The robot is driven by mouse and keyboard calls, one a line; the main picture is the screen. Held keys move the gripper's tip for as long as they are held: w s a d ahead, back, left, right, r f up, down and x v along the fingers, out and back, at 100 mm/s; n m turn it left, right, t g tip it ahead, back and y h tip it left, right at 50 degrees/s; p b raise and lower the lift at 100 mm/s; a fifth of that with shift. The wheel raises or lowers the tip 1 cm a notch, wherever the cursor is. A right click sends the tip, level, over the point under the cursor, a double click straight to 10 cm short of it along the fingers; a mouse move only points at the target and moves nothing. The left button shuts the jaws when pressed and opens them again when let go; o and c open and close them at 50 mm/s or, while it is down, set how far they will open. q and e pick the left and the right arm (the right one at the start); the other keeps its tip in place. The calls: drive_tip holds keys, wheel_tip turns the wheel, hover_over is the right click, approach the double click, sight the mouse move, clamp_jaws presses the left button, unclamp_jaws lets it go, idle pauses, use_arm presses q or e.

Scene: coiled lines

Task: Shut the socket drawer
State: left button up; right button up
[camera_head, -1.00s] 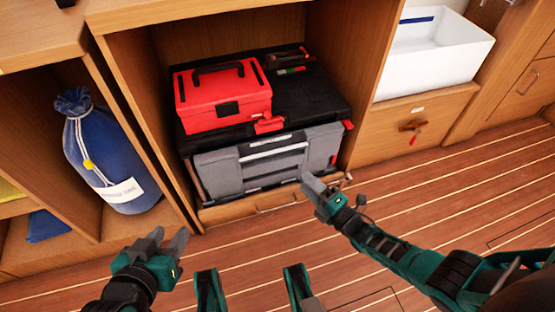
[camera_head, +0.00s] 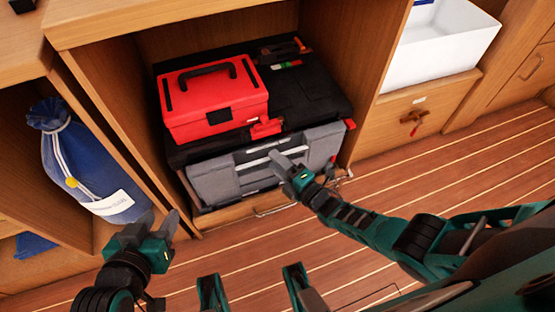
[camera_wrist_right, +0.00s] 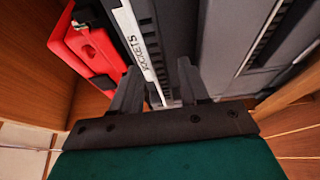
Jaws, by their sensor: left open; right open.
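A toolbox with a black top and a grey drawer front (camera_head: 222,180) stands in the open cabinet bay. The socket drawer (camera_wrist_right: 140,45) shows in the right wrist view by its white label strip reading "SOCKETS". How far it stands out is hard to tell. My right gripper (camera_head: 278,160) is at the middle of the grey front; in its wrist view the open fingers (camera_wrist_right: 158,85) lie to either side of the labelled strip, with nothing clearly held between them. Contact cannot be told. My left gripper (camera_head: 160,222) is open and empty, in front of the cabinet's left upright.
A red toolbox (camera_head: 212,100) sits on the black top. A blue bag (camera_head: 88,165) stands in the left bay, a white bin (camera_head: 440,45) at the right. A wooden drawer with a metal handle (camera_head: 272,211) lies below the toolbox. The striped floor in front is clear.

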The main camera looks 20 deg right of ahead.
clamp_jaws()
idle(0.3)
idle(0.3)
